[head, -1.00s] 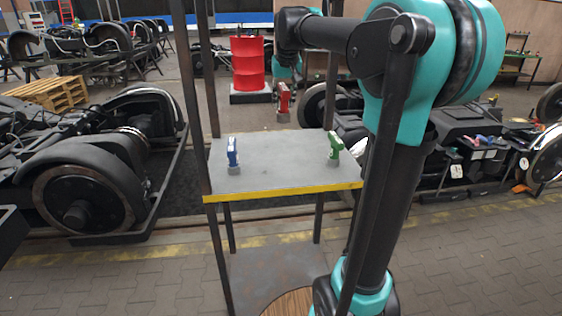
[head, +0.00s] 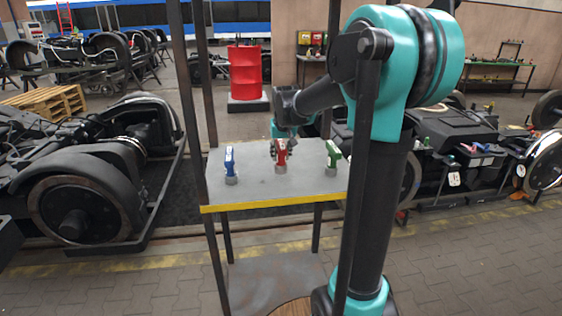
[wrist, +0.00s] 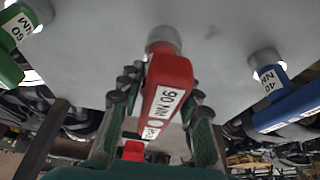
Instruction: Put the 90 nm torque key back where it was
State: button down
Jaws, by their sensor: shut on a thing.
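The 90 nm torque key (head: 281,152) is red with a white label reading "90 NM" and a grey round end. It stands roughly upright at the middle of the grey table (head: 262,191), its grey end down at the top; I cannot tell if it touches. My gripper (wrist: 160,105) is shut on the red key (wrist: 168,95), one dark finger on each side. The blue 40 NM key (head: 230,162) stands to the left, the green 60 NM key (head: 333,156) to the right.
The table has a yellow front edge (head: 275,203) and dark upright posts (head: 206,100). A red barrel (head: 245,72) is behind. Bogies (head: 85,190) flank the table.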

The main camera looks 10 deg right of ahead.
aim_at(281, 160)
jog(key=shift+f, duration=1.55)
jog(key=c, duration=1.1)
grip_release()
jog(key=shift+f, duration=0.1)
jog(key=shift+o, duration=0.2)
jog(key=v, duration=1.2)
jog(key=s+d+f, duration=0.2)
jog(key=s+f, duration=1)
jog(key=s+d+f, duration=0.2)
jog(key=s+f, duration=1)
jog(key=s, duration=0.1)
jog(key=shift+s, duration=0.3)
